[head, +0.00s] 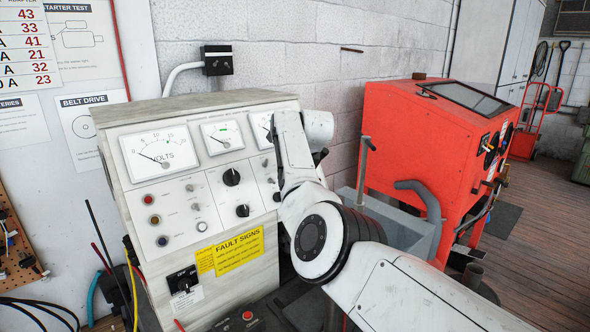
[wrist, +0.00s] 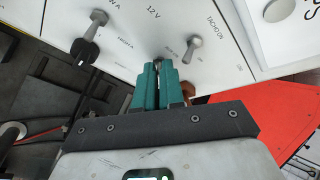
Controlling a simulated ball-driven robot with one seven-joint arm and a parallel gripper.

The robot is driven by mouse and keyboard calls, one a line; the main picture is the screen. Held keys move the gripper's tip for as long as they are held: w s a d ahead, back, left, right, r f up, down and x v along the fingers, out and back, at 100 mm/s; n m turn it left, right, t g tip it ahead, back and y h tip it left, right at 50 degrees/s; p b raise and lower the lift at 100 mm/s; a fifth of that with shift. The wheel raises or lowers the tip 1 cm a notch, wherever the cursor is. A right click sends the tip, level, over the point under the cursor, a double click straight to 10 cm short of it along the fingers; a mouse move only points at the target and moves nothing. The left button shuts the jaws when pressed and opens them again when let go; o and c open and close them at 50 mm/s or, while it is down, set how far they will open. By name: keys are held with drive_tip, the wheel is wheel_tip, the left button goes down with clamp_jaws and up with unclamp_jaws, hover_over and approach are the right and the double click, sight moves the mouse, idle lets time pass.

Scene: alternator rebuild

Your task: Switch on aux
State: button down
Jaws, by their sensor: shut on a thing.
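My gripper (wrist: 158,72) shows in the wrist view, its two teal fingers close together at the pale switch panel (wrist: 140,40). They are shut on what looks like a small toggle switch, mostly hidden between the fingertips. The small lettering by it is too blurred to read surely as aux, and the lever's position cannot be told. In the head view my arm hides the gripper and the right side of the test bench (head: 205,180).
A metal toggle (wrist: 195,46) by the "TACHO ON" label stands close right of the fingers. Another toggle (wrist: 98,17) and a black knob (wrist: 84,52) are to the left. A red cabinet (head: 400,130) stands right of the bench. A yellow fault-signs label (head: 238,250) is on the bench front.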

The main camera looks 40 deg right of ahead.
drive_tip(key=c, duration=1.5)
unclamp_jaws()
drive_tip(key=shift+r, duration=0.1)
drive_tip(key=b+v, duration=0.3)
drive_tip(key=v, duration=0.7)
drive_tip(key=shift+s+a+r, duration=0.1)
drive_tip(key=shift+s+r, duration=0.05)
drive_tip(key=shift+s, duration=0.1)
